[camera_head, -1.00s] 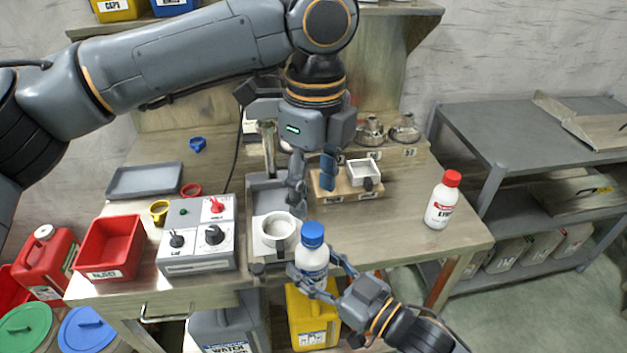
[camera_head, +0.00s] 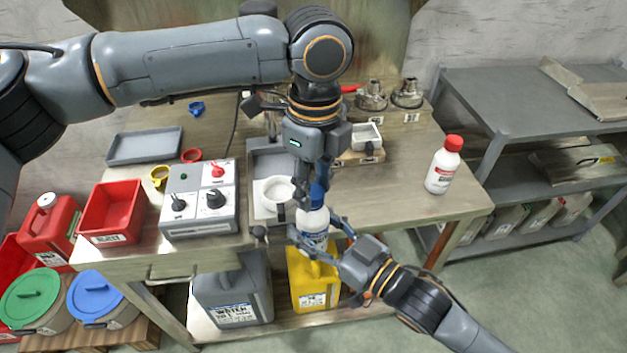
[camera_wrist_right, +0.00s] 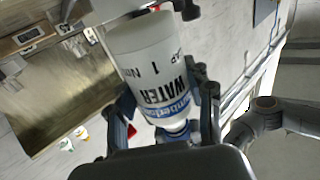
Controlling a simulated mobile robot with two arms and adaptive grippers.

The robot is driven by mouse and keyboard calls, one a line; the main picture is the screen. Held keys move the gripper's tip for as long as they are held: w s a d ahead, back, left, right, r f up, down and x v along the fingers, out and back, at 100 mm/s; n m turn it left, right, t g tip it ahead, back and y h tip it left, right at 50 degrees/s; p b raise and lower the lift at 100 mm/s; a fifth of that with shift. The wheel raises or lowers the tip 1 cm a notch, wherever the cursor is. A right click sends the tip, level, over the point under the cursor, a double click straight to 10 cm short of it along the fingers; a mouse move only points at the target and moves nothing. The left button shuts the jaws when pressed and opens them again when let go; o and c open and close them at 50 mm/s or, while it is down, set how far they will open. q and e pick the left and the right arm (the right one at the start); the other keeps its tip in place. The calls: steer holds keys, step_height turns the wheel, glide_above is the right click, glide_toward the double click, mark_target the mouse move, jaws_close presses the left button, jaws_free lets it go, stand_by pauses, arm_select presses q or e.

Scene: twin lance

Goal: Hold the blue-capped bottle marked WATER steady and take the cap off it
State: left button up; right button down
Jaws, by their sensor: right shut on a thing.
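The bottle marked WATER (camera_head: 313,227) is white with a blue label and stands upright in the air by the table's front edge. Its label reads upside down in the right wrist view (camera_wrist_right: 155,70). My right gripper (camera_head: 318,243) is shut on the bottle's body from the front right. The blue cap (camera_head: 318,194) sits on top of the bottle, partly hidden by my left fingers. My left gripper (camera_head: 313,190) points down from above, its fingers at the cap. Whether they pinch the cap cannot be made out.
Left of the bottle are a white cup (camera_head: 274,190) in a grey fixture and a control box (camera_head: 200,225) with knobs. A red-capped bottle (camera_head: 441,172) stands at the table's right. A yellow canister (camera_head: 312,290) stands below. The tabletop between the two bottles is clear.

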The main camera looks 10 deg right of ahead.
arm_select(q)
jaws_close()
steer(key=n, duration=1.1)
steer(key=shift+n, duration=0.3)
steer(key=shift+r, duration=0.25)
steer(key=shift+r, duration=0.9)
steer(key=shift+r, duration=0.1)
